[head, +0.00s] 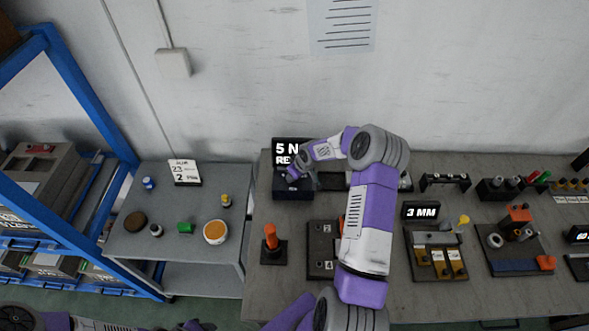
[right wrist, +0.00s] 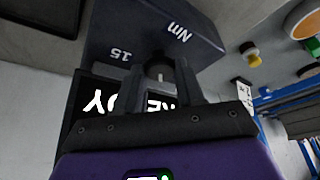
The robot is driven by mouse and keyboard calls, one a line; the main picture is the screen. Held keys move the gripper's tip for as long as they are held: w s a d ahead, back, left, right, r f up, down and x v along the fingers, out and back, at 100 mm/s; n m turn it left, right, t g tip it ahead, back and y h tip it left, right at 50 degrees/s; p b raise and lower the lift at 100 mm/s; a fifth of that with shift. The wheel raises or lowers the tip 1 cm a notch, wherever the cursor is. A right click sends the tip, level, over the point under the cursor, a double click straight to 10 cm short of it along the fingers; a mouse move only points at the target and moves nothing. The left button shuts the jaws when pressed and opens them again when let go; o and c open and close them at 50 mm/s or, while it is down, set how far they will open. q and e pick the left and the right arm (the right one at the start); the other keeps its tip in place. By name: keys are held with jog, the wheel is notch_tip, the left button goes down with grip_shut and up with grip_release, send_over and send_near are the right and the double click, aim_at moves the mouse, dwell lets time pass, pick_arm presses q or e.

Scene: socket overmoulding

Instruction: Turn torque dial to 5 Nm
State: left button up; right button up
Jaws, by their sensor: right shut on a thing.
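The torque unit is a dark box (head: 293,191) at the back of the bench, with a black display (head: 282,148) whose visible part reads "5 N" and "RE". My right arm covers the rest. In the right wrist view the box (right wrist: 205,45) carries the marks "15" and "Nm", and the display (right wrist: 88,98) appears upside down. My right gripper (head: 296,180) is at the box. Its fingers (right wrist: 160,80) are shut on the dark round dial (right wrist: 158,62), which has a light pointer line. My left gripper is out of view.
An orange-handled tool (head: 270,238) on a stand and a numbered plate (head: 322,262) sit in front of the box. A "3 MM" sign (head: 421,211) stands to the right. A grey side table (head: 130,242) with small parts and a blue rack (head: 75,75) are left.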

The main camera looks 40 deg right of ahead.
jog(key=shift+d+n+y, duration=0.2)
jog(key=shift+n+y, duration=0.3)
jog(key=shift+n, duration=0.7)
jog(key=shift+n+g+y, duration=0.3)
jog(key=shift+n, duration=0.8)
jog(key=o, duration=1)
jog(key=shift+o, duration=0.2)
jog(key=v, duration=0.7)
jog(key=shift+r, duration=0.25)
jog(key=shift+s+d+f, duration=0.1)
